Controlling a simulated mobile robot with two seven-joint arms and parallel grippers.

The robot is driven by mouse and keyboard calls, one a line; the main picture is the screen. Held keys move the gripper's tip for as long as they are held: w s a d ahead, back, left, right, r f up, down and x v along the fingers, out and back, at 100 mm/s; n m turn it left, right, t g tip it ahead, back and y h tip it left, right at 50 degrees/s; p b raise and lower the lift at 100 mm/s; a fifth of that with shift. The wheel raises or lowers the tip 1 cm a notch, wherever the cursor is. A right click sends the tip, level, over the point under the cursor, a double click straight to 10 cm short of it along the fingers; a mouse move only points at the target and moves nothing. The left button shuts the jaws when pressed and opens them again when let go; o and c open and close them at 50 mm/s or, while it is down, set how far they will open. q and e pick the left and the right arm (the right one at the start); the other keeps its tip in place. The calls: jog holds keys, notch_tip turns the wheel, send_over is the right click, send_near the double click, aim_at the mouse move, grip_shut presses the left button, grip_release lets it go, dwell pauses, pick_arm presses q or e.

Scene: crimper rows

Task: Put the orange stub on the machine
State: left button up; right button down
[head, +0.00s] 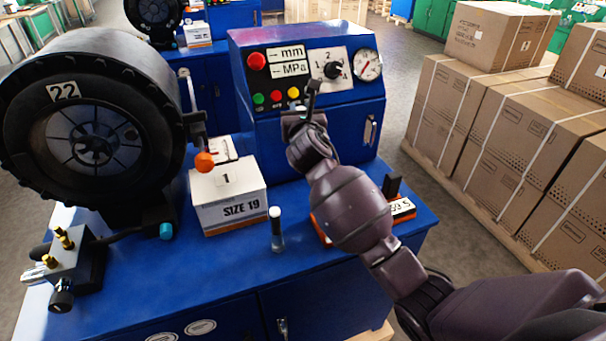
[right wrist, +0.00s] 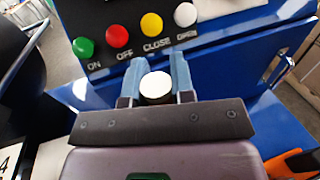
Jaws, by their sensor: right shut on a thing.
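My right gripper (head: 301,119) is in front of the blue machine (head: 343,113), just below its button row. In the right wrist view its fingers (right wrist: 154,80) are shut on a short dark stub with a round white end (right wrist: 155,85) facing the camera. Another stub, grey with a white top (head: 276,226), stands upright on the blue bench. My left gripper is not in view.
A white SIZE 19 box (head: 229,208) stands left of the standing stub, near an orange ball (head: 204,161). A large black tyre-like wheel marked 22 (head: 62,91) and a valve block (head: 66,262) are further left. An orange-edged labelled item (head: 402,208) lies behind my right arm.

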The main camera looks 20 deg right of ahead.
notch_tip(320, 180, down, 15)
jog(key=b, duration=0.4)
jog(key=shift+f, duration=0.1)
jog(key=c, duration=1)
grip_release()
